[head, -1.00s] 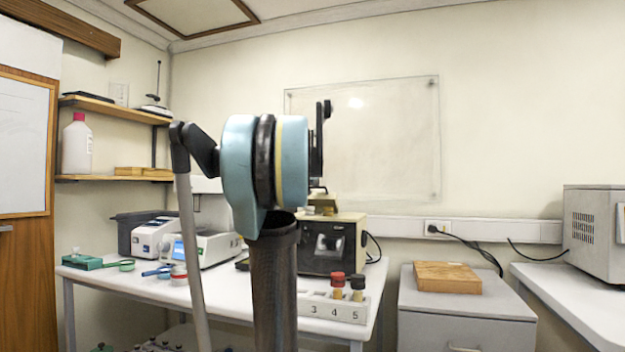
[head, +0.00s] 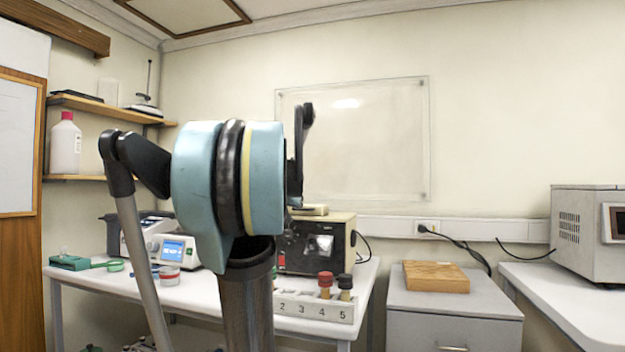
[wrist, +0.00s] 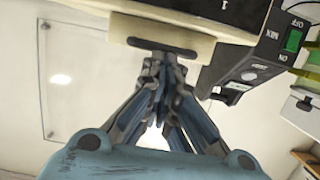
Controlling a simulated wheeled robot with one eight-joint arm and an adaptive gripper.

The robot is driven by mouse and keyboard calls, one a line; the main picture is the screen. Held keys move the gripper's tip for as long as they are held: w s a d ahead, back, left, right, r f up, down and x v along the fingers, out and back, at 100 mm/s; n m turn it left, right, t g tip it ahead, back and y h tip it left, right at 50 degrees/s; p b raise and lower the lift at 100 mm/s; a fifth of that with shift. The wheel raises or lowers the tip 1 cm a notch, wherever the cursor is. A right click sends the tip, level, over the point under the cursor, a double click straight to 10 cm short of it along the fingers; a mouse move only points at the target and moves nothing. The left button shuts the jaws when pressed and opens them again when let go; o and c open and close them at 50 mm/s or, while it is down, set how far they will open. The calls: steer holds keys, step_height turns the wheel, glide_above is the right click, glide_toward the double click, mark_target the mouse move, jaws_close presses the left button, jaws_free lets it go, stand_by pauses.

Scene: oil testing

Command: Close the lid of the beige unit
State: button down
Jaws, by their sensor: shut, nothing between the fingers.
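The beige unit (head: 348,242) stands on the white table behind my arm in the head view. It has a dark front panel (head: 318,247). A flat beige piece (head: 312,210), seemingly the lid, shows on top, partly hidden by my arm; I cannot tell how far it is closed. The wrist view appears upside down. There a beige part with a dark slot (wrist: 138,32) lies at the tips of my gripper (wrist: 163,58). The gripper is shut and empty, close to that part; contact is unclear.
A white instrument (head: 175,248) stands left. A wooden block (head: 436,276) sits on the right cabinet.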

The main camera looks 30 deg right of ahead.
steer(key=shift+s+a+f, duration=0.1)
steer(key=shift+f, duration=0.35)
steer(key=shift+s+a+f, duration=0.1)
steer(key=shift+f, duration=0.3)
steer(key=shift+r, duration=0.1)
